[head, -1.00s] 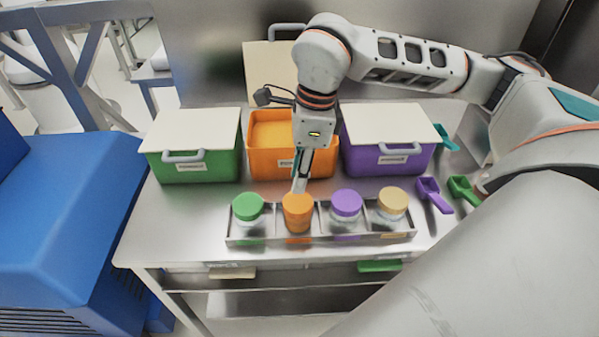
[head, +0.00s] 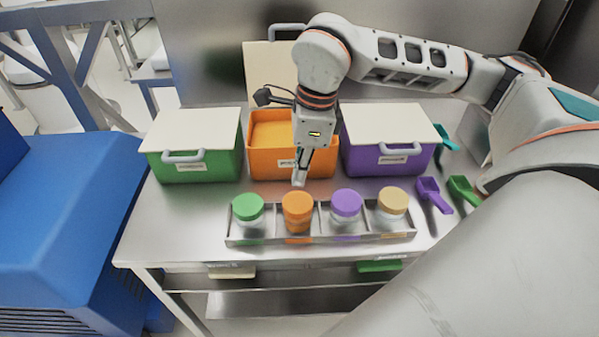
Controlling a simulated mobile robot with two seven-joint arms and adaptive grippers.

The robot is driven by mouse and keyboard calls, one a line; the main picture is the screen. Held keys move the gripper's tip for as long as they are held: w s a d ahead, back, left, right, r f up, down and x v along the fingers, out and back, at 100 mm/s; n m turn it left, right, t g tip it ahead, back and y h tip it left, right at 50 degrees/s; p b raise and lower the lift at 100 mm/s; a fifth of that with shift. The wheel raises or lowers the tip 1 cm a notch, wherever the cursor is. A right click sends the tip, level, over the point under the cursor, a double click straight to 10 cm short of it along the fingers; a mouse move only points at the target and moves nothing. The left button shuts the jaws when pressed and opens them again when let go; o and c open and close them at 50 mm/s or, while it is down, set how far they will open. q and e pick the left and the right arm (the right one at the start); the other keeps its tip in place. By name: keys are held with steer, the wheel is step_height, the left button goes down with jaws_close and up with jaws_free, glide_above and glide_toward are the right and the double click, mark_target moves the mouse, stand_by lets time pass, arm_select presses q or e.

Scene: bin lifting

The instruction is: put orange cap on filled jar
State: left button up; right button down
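The orange cap (head: 297,201) sits on top of the jar with orange contents (head: 297,226), second from the left in the metal rack (head: 265,240). The cap looks level. My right gripper (head: 299,180) points down just behind and above the cap, with a small gap between its fingertips and the cap. I see its fingers nearly edge-on, so whether they are apart or together does not show. My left gripper is not in view.
Jars with green (head: 248,207), purple (head: 346,203) and tan (head: 393,200) caps share the rack. Behind stand a closed green bin (head: 195,167), an open orange bin (head: 262,170) and a closed purple bin (head: 395,160). Purple (head: 433,195) and green (head: 464,192) scoops lie at right.

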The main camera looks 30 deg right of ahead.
mark_target(298, 202)
steer(key=shift+f, duration=0.3)
steer(key=shift+f+b, duration=0.35)
steer(key=shift+b, duration=0.15)
steer(key=shift+f+b, duration=0.5)
steer(key=shift+f, duration=0.2)
steer(key=shift+f, duration=0.35)
steer(key=shift+f+b, duration=1)
steer(key=shift+f, duration=0.35)
steer(key=shift+r, duration=0.15)
steer(key=shift+r+p, duration=2.3)
steer(key=shift+r, duration=1.15)
